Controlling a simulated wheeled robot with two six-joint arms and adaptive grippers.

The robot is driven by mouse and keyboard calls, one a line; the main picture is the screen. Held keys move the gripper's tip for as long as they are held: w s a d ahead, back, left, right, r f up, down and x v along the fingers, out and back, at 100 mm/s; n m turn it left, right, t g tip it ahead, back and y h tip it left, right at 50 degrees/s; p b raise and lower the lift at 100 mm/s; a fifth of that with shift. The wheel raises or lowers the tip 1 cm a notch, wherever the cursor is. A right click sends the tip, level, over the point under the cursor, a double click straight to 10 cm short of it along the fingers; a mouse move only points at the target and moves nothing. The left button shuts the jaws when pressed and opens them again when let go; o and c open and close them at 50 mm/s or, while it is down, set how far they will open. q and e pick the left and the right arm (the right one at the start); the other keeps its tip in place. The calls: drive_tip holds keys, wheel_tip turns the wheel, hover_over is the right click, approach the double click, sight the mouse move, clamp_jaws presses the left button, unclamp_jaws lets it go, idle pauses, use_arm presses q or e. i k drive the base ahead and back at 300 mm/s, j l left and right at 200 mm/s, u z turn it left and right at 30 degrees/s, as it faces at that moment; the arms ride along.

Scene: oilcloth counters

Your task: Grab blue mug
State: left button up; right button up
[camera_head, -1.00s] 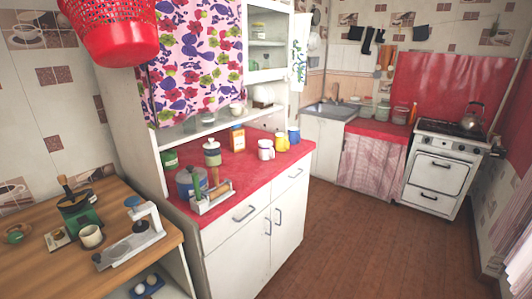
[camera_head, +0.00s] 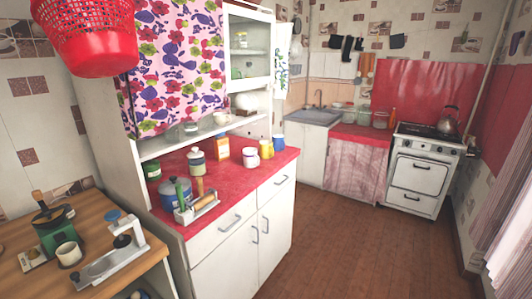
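The blue mug (camera_head: 279,142) stands on the red counter top (camera_head: 232,178) of the white cabinet, near its far right end. A yellow mug (camera_head: 266,149) stands just to its left and a white mug (camera_head: 250,157) is further left and nearer. The blue mug looks upright, and its lower left side is close to the yellow mug. Neither of my grippers is in view.
A utensil holder (camera_head: 197,207), a blue pot (camera_head: 175,193) and a canister (camera_head: 196,160) stand on the counter's near half. A wooden table (camera_head: 30,280) is at lower left. A red basket (camera_head: 85,40) hangs upper left. The brown floor (camera_head: 350,235) is clear.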

sight(278, 140)
drive_tip(key=u, duration=0.35)
drive_tip(key=i+l+u, duration=0.15)
drive_tip(key=i+l, duration=0.15)
drive_tip(key=i+l+u, duration=0.35)
drive_tip(key=i+l, duration=0.25)
drive_tip(key=l, duration=0.15)
drive_tip(key=i+l+u, duration=0.2)
drive_tip(key=l, duration=0.2)
drive_tip(key=i+l+u, duration=0.15)
drive_tip(key=l, duration=0.35)
drive_tip(key=i+j, duration=0.05)
drive_tip(key=i, duration=0.05)
